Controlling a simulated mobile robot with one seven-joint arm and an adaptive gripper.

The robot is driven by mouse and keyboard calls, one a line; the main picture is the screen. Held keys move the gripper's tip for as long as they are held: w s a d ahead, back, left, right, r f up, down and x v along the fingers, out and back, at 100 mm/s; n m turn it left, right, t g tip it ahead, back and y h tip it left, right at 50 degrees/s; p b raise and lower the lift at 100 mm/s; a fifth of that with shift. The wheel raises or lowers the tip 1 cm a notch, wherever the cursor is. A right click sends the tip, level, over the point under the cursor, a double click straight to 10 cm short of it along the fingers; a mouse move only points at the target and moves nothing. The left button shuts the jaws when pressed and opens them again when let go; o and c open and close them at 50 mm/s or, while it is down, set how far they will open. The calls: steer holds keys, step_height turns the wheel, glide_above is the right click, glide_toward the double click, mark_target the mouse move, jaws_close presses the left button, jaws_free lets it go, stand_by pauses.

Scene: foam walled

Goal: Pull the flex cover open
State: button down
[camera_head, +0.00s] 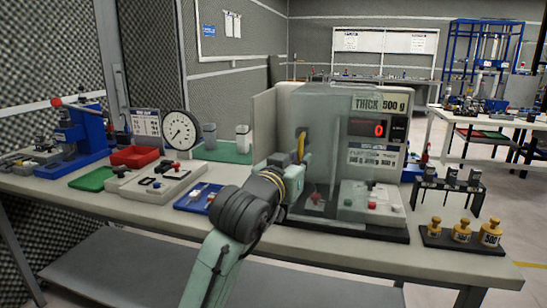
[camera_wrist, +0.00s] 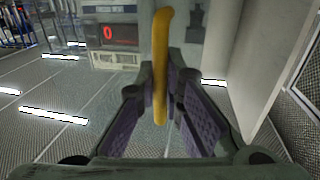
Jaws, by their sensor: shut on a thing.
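The flex cover (camera_head: 325,105) is a clear, smoky box-like guard in front of the flex test machine (camera_head: 385,98) on the bench. It looks closed over the front, though its edges are hard to make out. Its yellow handle (camera_head: 301,146) stands upright at the cover's left side. My gripper (camera_head: 300,162) is at this handle, reaching in from the lower left. In the wrist view the handle (camera_wrist: 160,60) runs upright between the purple finger pads of my gripper (camera_wrist: 163,95), which is shut on it. The handle's lower end is between the fingers.
A red display (camera_head: 379,129) reads 0. A control box (camera_head: 368,202) with buttons sits at the machine's base. Brass weights (camera_head: 462,231) stand to the right. A dial gauge (camera_head: 179,132) and a blue tray (camera_head: 197,198) lie to the left. A pale side panel (camera_head: 264,125) stands left of the cover.

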mark_target(349, 160)
steer(key=s+d, duration=0.1)
steer(key=d, duration=0.2)
steer(key=s+d, duration=0.1)
steer(key=d, duration=0.2)
steer(key=s+d, duration=0.1)
steer(key=d, duration=0.2)
steer(key=shift+d+f+p, duration=0.1)
steer(key=shift+d+p, duration=0.15)
steer(key=shift+p, duration=0.1)
steer(key=c, duration=2)
jaws_free()
steer(key=shift+o, duration=0.2)
steer(key=v, duration=0.7)
steer(key=shift+s+a, duration=0.2)
steer(key=shift+s, duration=0.05)
